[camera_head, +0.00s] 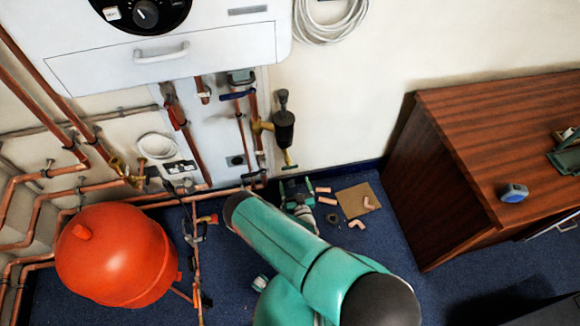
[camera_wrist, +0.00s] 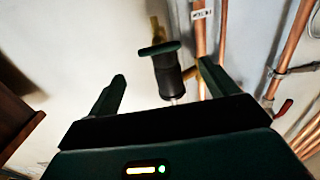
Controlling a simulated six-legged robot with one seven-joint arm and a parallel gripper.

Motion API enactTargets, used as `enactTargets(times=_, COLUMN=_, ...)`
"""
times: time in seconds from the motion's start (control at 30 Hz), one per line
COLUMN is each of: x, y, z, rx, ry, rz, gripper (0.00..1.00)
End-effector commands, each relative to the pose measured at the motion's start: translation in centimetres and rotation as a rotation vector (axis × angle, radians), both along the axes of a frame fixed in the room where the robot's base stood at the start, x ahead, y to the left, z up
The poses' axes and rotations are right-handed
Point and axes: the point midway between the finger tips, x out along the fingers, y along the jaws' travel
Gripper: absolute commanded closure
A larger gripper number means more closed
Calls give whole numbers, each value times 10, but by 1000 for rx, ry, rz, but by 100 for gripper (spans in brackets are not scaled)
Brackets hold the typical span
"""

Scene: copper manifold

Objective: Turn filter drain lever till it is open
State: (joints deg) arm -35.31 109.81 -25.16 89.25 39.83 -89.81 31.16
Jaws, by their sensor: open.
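The filter (camera_head: 284,130) is a dark cylinder with brass fittings on the wall, right of the copper pipes. Its drain lever (camera_head: 289,166) is a thin green bar at the end of a brass stem below the body. In the wrist view the filter (camera_wrist: 168,78) shows between my fingers, with a dark green bar, apparently the lever (camera_wrist: 158,49), across it near brass. My gripper (camera_head: 297,184) is open and empty, below the lever. Its two fingers also show spread apart in the wrist view (camera_wrist: 163,70). I see no contact; the exact gap is unclear.
Copper pipes (camera_head: 240,140) run close left of the filter. A red tank (camera_head: 118,255) stands at left, and a wooden desk (camera_head: 455,200) at right. Pipe fittings and a cardboard piece (camera_head: 357,200) lie on the blue floor. The wall right of the filter is clear.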

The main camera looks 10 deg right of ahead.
Motion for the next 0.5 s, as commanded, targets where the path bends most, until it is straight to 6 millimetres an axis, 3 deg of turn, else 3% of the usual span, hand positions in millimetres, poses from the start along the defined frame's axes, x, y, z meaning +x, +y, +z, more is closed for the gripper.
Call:
enactTargets(times=0.3, x=64, y=0, z=0, rx=0, ry=-1, rz=0, gripper=15)
enactTargets(times=0.5, x=88, y=-1, z=0, rx=0, ry=1, rz=-1, gripper=15)
